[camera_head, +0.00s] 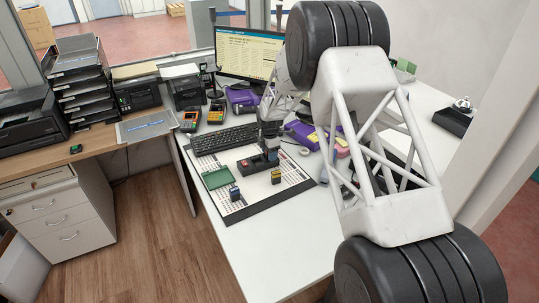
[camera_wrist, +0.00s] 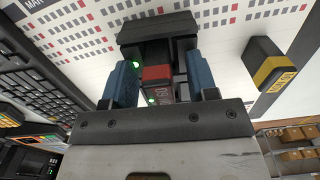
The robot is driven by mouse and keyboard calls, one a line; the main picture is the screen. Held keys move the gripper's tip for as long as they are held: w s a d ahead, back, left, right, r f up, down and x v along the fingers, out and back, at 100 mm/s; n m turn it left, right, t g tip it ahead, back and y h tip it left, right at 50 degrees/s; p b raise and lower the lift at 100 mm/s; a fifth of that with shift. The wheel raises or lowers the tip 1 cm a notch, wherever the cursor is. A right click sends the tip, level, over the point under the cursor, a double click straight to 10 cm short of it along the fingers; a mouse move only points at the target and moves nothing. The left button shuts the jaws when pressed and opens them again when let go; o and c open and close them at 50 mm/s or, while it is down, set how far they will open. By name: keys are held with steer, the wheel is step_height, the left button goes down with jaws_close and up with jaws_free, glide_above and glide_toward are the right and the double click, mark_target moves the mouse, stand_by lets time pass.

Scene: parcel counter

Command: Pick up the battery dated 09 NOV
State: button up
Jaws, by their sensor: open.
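A battery with a red top band and dark body (camera_wrist: 157,73) stands in a black charger (camera_wrist: 158,27) with green lights. Part of its label shows upside down and seems to read 09; the month is not legible. My gripper (camera_wrist: 161,82) is open, its blue pads on either side of this battery with gaps. In the head view my gripper (camera_head: 269,139) is over the charger (camera_head: 250,164). A yellow-banded battery (camera_wrist: 275,68) stands to the right; its date is too small to read. It also shows in the head view (camera_head: 276,176). A blue-topped battery (camera_head: 234,192) stands near the green tray.
The green tray (camera_head: 216,178) lies on the calendar mat (camera_head: 262,205). A keyboard (camera_head: 225,138) is behind the mat, with card terminals (camera_head: 190,121) and a monitor (camera_head: 248,55) farther back. The white desk in front of the mat is clear.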

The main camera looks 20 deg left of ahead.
jaws_close()
stand_by(0.4)
steer(key=shift+r, duration=0.15)
steer(key=shift+r, duration=1.4)
steer(key=shift+s+d+r, duration=0.1)
steer(key=shift+s+r, duration=0.1)
steer(key=shift+r, duration=0.1)
steer(key=s+d+r, duration=0.1)
steer(key=s+d, duration=0.6)
steer(key=s, duration=0.6)
steer(key=shift+s+d+r, duration=0.15)
steer(key=shift+s+d, duration=0.05)
steer(key=shift+s, duration=0.15)
